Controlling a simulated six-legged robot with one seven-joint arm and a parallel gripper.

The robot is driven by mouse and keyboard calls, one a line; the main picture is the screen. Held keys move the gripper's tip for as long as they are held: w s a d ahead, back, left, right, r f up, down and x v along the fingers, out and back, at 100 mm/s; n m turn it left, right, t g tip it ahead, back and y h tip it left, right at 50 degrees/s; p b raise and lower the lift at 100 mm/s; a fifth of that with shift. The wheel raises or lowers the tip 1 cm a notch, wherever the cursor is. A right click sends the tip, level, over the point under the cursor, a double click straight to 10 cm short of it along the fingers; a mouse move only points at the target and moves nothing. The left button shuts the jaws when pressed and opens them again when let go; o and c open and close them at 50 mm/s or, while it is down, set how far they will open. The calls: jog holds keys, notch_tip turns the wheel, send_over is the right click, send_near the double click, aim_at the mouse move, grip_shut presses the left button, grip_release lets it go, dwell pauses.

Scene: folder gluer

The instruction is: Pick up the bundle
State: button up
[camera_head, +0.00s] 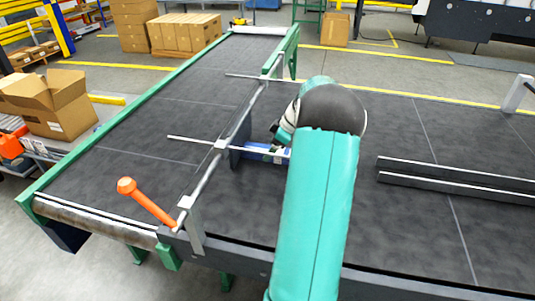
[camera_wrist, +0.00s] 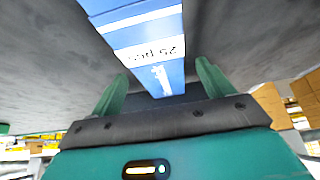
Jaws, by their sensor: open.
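The blue bundle (camera_head: 258,151) lies on the dark belt, just right of a small dark upright plate (camera_head: 236,146) under a cross rail. My arm covers its right part in the head view. In the wrist view the bundle (camera_wrist: 140,14) is blue with white bands and a white label reading "25 pcs". My gripper (camera_wrist: 160,80) is open, with one green finger on each side of the bundle's near end. Gaps show between the fingers and the bundle, so neither finger appears to touch it. My fingers are hidden in the head view.
A metal rail (camera_head: 240,122) with thin rods crosses the belt, and an orange-handled lever (camera_head: 146,202) stands at its near end. Two long dark bars (camera_head: 455,180) lie on the belt at right. The belt at left (camera_head: 135,165) is clear. An open cardboard box (camera_head: 60,105) stands beyond its edge.

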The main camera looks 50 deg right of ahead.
jog(key=shift+x, duration=0.8)
jog(key=c, duration=1.1)
jog(key=shift+r, duration=0.15)
jog(key=shift+c, duration=0.2)
jog(key=r, duration=0.2)
jog(key=s+r, duration=0.1)
jog(key=r, duration=0.4)
jog(key=shift+s+d, duration=0.15)
jog(key=shift+d, duration=0.15)
jog(key=s+d, duration=0.2)
jog(key=s, duration=0.3)
jog(key=s+d, duration=0.3)
jog(key=s, duration=0.3)
jog(key=s+d, duration=0.2)
jog(key=s, duration=0.4)
jog(key=shift+d+f, duration=0.1)
jog(key=shift+d, duration=0.05)
